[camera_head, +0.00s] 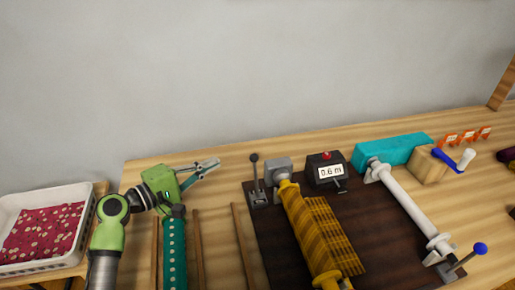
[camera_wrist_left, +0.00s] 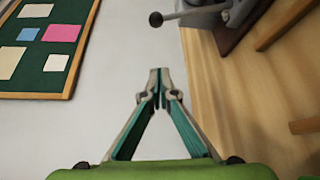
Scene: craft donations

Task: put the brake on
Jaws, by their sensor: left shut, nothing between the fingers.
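A small lever with a dark round knob (camera_head: 254,158) stands nearly upright on a grey metal bracket at the back left of a dark base board (camera_head: 268,238). A second lever with a blue knob (camera_head: 480,248) leans at the board's front right. I cannot tell by looks which is the brake. My left gripper (camera_head: 214,162) is shut and empty, to the left of the dark-knobbed lever and apart from it. In the left wrist view the closed fingertips (camera_wrist_left: 159,72) point towards that lever's dark knob (camera_wrist_left: 156,19). My right gripper is not in view.
The board carries a yellow plaid roll (camera_head: 318,235), a meter reading 0.6 m (camera_head: 330,172) and a white bar (camera_head: 405,205) with a blue-armed crank (camera_head: 445,157). A white basket (camera_head: 83,245) is far left.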

